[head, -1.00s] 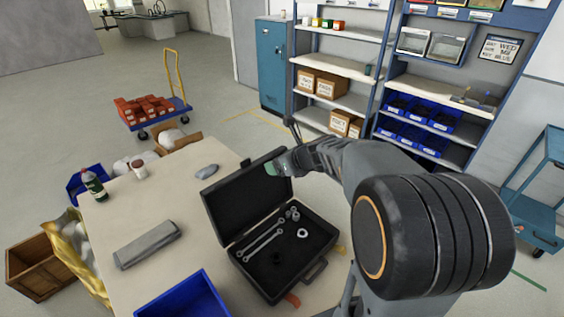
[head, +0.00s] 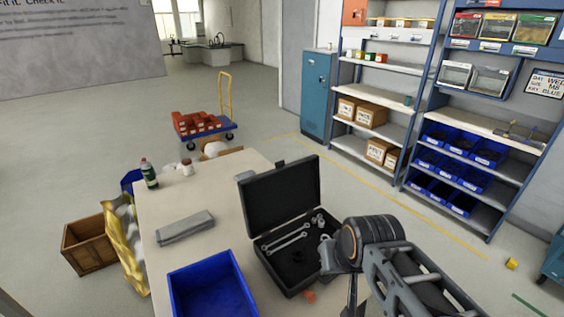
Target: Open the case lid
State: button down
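The black case (head: 290,272) stands on the cream table with its lid (head: 282,197) raised, roughly upright, tilted slightly back. The inside is exposed: two silver wrenches (head: 287,242) lie at an angle, with several small sockets (head: 318,221) near the right end. My arm's dark joint and grey links cover the case's right front part. My gripper's fingers do not show in the head view, and nothing of the arm touches the lid visibly.
A blue bin (head: 213,288) is left of the case at the table's front, with a grey long box (head: 185,227) behind it. A green bottle (head: 149,173) and small jar (head: 187,167) stand at the far left. Shelves (head: 385,90) stand beyond open floor.

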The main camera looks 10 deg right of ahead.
aim_at(270, 199)
jog(key=z, duration=2.15)
jog(key=i, duration=3.3)
jog(key=u, duration=3.55)
jog(key=i, duration=2.25)
jog(key=u, duration=1.65)
